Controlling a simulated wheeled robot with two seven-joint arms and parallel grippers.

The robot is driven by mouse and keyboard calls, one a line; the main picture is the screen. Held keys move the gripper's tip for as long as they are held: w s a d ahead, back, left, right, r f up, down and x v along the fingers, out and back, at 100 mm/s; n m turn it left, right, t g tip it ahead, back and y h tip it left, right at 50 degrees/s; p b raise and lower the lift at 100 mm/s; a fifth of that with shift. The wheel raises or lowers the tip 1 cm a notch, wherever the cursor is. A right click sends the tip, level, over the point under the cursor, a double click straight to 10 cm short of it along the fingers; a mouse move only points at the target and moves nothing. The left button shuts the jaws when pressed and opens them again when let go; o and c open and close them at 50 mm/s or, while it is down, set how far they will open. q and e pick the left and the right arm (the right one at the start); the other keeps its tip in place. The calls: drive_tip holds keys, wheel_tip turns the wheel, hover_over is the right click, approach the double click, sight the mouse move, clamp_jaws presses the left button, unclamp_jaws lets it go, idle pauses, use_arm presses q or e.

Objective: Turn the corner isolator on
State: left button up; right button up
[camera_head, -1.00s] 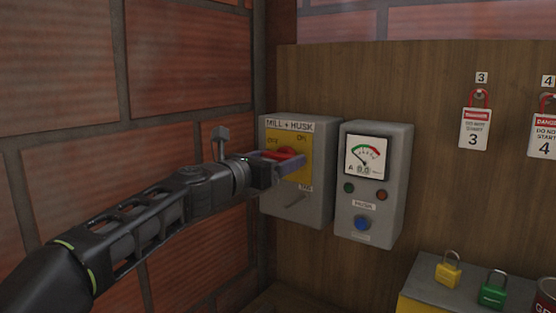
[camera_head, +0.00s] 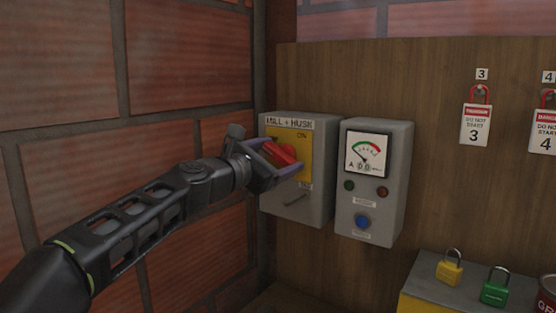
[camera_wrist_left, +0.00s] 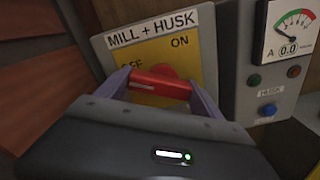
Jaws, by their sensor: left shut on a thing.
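The corner isolator is a grey box (camera_head: 318,150) labelled MILL + HUSK, with a yellow plate (camera_head: 303,163) marked OFF and ON. Its red handle (camera_head: 284,153) sits on the plate; it also shows in the left wrist view (camera_wrist_left: 160,83). My left gripper (camera_head: 280,158) is at the plate, its fingers on either side of the red handle and shut on it. In the head view the handle is tilted; in the wrist view it lies between the two fingertips. The gripper hides part of the plate. My right gripper is not in view.
A grey meter box (camera_head: 374,205) with a dial, small lamps and a blue button stands close to the right. A yellow padlock (camera_head: 449,269) and a green padlock (camera_head: 494,288) are on a box at lower right. A brick wall (camera_head: 190,60) is close on the left.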

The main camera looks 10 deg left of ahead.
use_arm(q)
drive_tip(key=m+b, duration=0.1)
drive_tip(key=m, duration=0.5)
drive_tip(key=shift+m+b, duration=0.3)
drive_tip(key=shift+b, duration=0.1)
drive_tip(key=m+b, duration=0.1)
drive_tip(key=m, duration=0.2)
drive_tip(key=m+b, duration=0.1)
drive_tip(key=m, duration=0.1)
drive_tip(key=shift+d+m, duration=0.2)
drive_tip(key=shift+m, duration=0.2)
drive_tip(key=o, duration=1.4)
drive_tip(key=shift+c, duration=0.2)
drive_tip(key=shift+r, duration=0.1)
drive_tip(key=shift+s, duration=0.15)
drive_tip(key=b+v, duration=0.2)
drive_tip(key=v, duration=0.5)
drive_tip(key=shift+s, duration=0.3)
